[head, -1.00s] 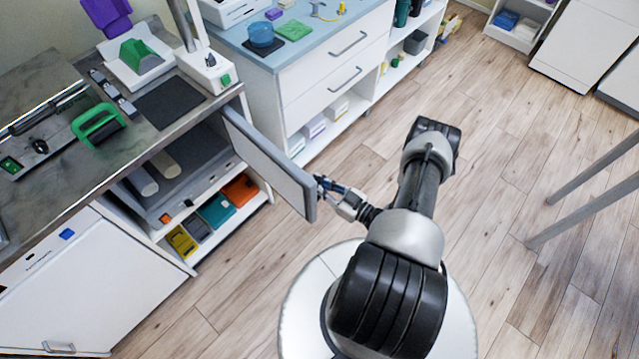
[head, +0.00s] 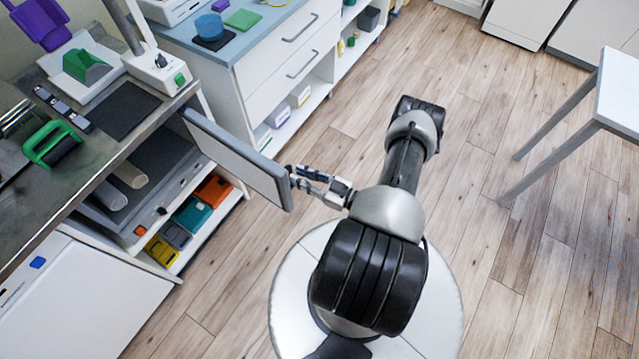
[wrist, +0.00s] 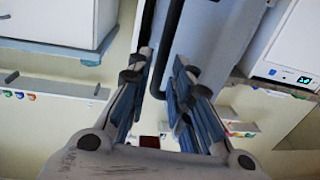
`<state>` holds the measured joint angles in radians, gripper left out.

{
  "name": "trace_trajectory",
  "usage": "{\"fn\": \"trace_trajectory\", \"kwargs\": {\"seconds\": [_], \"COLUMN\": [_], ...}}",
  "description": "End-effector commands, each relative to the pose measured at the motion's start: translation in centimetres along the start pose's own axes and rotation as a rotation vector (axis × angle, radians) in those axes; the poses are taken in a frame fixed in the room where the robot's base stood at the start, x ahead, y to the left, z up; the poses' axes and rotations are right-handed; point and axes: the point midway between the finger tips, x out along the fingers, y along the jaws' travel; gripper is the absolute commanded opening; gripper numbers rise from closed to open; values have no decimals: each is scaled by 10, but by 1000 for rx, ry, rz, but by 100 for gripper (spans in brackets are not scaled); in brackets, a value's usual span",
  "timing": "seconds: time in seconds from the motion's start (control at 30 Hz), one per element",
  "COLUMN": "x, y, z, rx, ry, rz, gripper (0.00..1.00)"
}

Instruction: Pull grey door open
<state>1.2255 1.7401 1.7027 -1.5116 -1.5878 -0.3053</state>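The grey door (head: 235,160) is a flat panel hinged at the shelf unit under the counter. It stands swung well out from the unit, with its free end towards me. My gripper (head: 296,177) is at that free end, on the right side of the door. In the wrist view my gripper (wrist: 163,58) has its two fingers apart, on either side of a dark upright bar (wrist: 170,40) at the door. The grey door panel (wrist: 215,35) fills the upper middle there. Whether the fingers press on the bar is unclear.
The open shelf behind the door holds orange, teal, grey and yellow boxes (head: 192,212). A white drawer cabinet (head: 285,65) stands just beyond the door. A white table (head: 620,95) is at right. The wooden floor (head: 470,130) between is clear.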

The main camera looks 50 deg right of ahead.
Motion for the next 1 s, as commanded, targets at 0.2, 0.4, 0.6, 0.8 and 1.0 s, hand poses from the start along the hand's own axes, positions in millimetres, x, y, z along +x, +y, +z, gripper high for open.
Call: {"fn": "trace_trajectory", "kwargs": {"seconds": [0.2,0.4,0.6,0.8,1.0], "x": [-46,-72,-80,-80,-80], "y": [1,0,-1,-1,-1], "z": [0,0,0,0,0], "rx": [0,0,1,1,1], "ry": [0,0,-1,-1,0], "rz": [7,3,0,-1,-1], "gripper": [20,20,20,20,20]}}
